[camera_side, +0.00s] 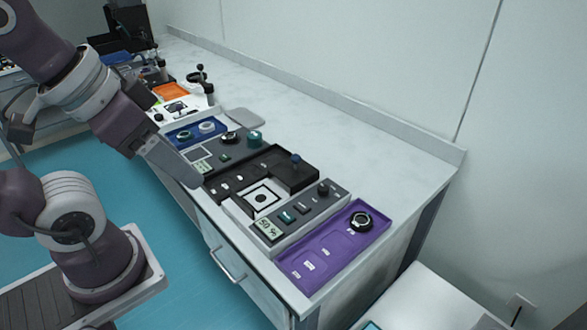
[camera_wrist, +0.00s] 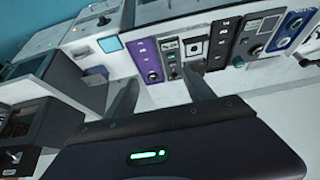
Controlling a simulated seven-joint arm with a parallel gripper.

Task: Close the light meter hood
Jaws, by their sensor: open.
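The likely light meter is a pale grey unit (camera_side: 300,211) with a green-lit "50 %" display, small buttons and a dark knob; it also shows in the wrist view (camera_wrist: 171,57). Beside it is a white square target with a dark round centre (camera_side: 261,197), uncovered, also in the wrist view (camera_wrist: 194,47). A raised black block (camera_side: 296,174) stands behind the target; I cannot tell whether it is the hood. My gripper (camera_side: 193,182) is open and empty, left of the black panel and apart from the units. Its two fingers show in the wrist view (camera_wrist: 160,88).
A purple tray (camera_side: 318,262) with a black round part lies at the near bench end. A black slotted panel (camera_side: 222,187), a grey instrument (camera_side: 212,150) and a blue tray (camera_side: 183,132) stand farther along.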

